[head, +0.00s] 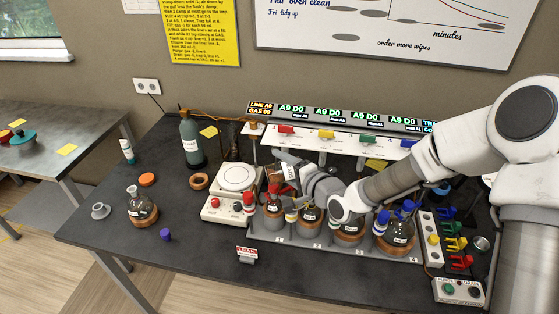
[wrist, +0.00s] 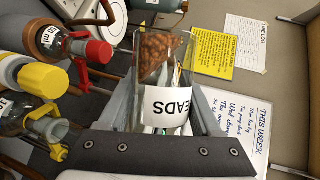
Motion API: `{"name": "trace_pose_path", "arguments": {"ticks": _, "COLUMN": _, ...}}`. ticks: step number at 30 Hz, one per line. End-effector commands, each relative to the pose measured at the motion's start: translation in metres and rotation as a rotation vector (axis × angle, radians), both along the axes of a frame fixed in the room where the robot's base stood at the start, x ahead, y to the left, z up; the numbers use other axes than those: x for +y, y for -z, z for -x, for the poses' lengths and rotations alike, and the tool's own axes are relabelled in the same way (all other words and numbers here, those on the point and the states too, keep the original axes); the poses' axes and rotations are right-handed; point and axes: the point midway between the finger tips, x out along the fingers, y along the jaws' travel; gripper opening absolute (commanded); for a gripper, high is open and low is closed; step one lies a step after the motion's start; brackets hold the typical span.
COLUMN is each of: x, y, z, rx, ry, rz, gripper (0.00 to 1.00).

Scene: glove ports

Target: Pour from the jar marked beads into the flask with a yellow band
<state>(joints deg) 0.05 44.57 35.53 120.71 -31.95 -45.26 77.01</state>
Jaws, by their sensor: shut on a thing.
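The jar marked beads (wrist: 166,104) is held between the fingers of my gripper (wrist: 165,122). Its label appears upside down in the wrist view, and brown beads lie inside its far end. In the head view the jar (head: 281,173) looks tilted above the left end of the flask row, with my gripper (head: 294,180) at its right. A yellow collar or cap (wrist: 40,78) and a flask with a yellow clip (wrist: 22,122) show left of the jar in the wrist view. I cannot tell for sure which flask bears the yellow band. No beads are seen falling.
A flask with a red clamp (wrist: 50,40) stands close to the jar. A white balance (head: 238,178) is left of the row, and a shelf with coloured tags (head: 325,136) runs behind it. A separate flask (head: 141,208) stands far left. The front left bench is mostly clear.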

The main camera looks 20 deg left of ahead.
Motion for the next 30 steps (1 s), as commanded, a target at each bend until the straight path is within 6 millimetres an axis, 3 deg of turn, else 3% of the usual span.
{"name": "trace_pose_path", "arguments": {"ticks": 7, "x": -0.010, "y": -0.007, "z": -0.008, "rx": 0.175, "ry": 0.001, "rz": -0.223, "gripper": 0.05}}
{"name": "trace_pose_path", "arguments": {"ticks": 16, "x": -0.009, "y": -0.006, "z": -0.007, "rx": 0.172, "ry": 0.000, "rz": -0.217, "gripper": 0.05}}
{"name": "trace_pose_path", "arguments": {"ticks": 30, "x": -0.015, "y": -0.011, "z": -0.010, "rx": 0.277, "ry": 0.000, "rz": -0.343, "gripper": 0.05}}
